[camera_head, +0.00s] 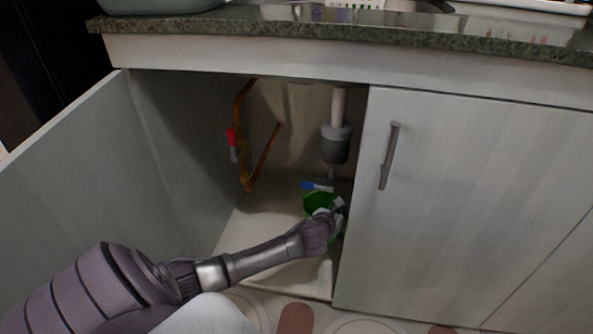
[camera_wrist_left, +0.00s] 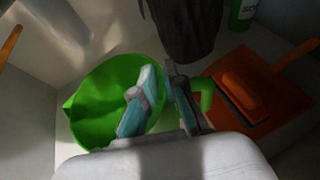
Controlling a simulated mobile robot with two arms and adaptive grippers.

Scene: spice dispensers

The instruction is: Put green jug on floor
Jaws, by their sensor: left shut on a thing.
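The green jug (camera_head: 313,201) stands inside the open cabinet under the sink, near its right side, partly hidden by my left gripper. In the left wrist view the jug (camera_wrist_left: 88,100) shows its open mouth and spout on the left, and its handle (camera_wrist_left: 207,97) on the right. My left gripper (camera_head: 336,207) reaches in from the left and is shut on the jug at its handle side. Its fingers (camera_wrist_left: 162,75) show in the left wrist view, one over the jug's mouth and one by the handle. My right gripper is not in view.
The left cabinet door (camera_head: 75,165) stands open; the right door (camera_head: 465,190) is shut. An orange dustpan (camera_wrist_left: 265,115) lies beside the jug, with a green bottle (camera_wrist_left: 243,14) behind. A drain pipe (camera_head: 337,145) hangs above. Patterned floor (camera_head: 350,322) shows in front.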

